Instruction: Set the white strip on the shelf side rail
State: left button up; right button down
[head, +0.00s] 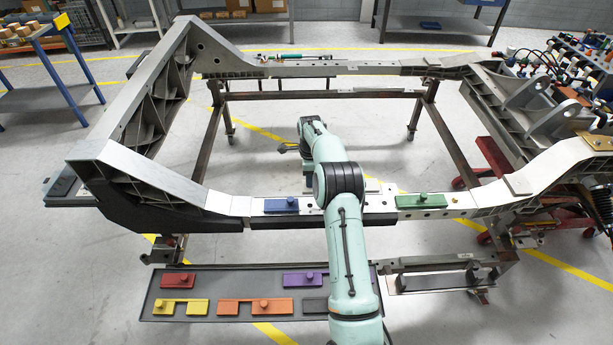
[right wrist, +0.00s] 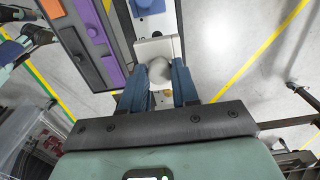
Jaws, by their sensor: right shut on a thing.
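In the right wrist view my right gripper (right wrist: 160,88) is shut on the pale knob of the white strip (right wrist: 156,48). The strip is over the near side rail (head: 240,206), just right of the blue part as the head view has it. I cannot tell whether the strip touches the rail. In the head view my right arm hides the gripper and most of the strip; a pale piece (head: 372,185) beside the arm may be its end.
The blue part (head: 282,205) and green part (head: 420,201) sit on the near rail, either side of my arm. A grey tray (head: 225,283) in front holds red (head: 177,281), yellow (head: 180,307), orange (head: 255,306), purple (head: 304,280) and dark grey parts. The frame's middle is open floor.

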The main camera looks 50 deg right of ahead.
jog(key=f, duration=0.1)
jog(key=f+b, duration=0.1)
jog(key=shift+s+f, duration=0.3)
jog(key=shift+f, duration=0.1)
jog(key=shift+w+f, duration=0.15)
jog(key=shift+f, duration=0.55)
jog(key=shift+w+f, duration=0.1)
jog(key=shift+f, duration=0.6)
pick_arm(q)
jog(key=shift+s+f, duration=0.55)
jog(key=shift+s, duration=0.2)
pick_arm(e)
jog(key=shift+f, duration=0.2)
pick_arm(q)
jog(key=shift+w+r+p, duration=0.1)
jog(key=shift+p, duration=0.2)
jog(key=shift+w+r, duration=0.1)
jog(key=shift+w, duration=0.1)
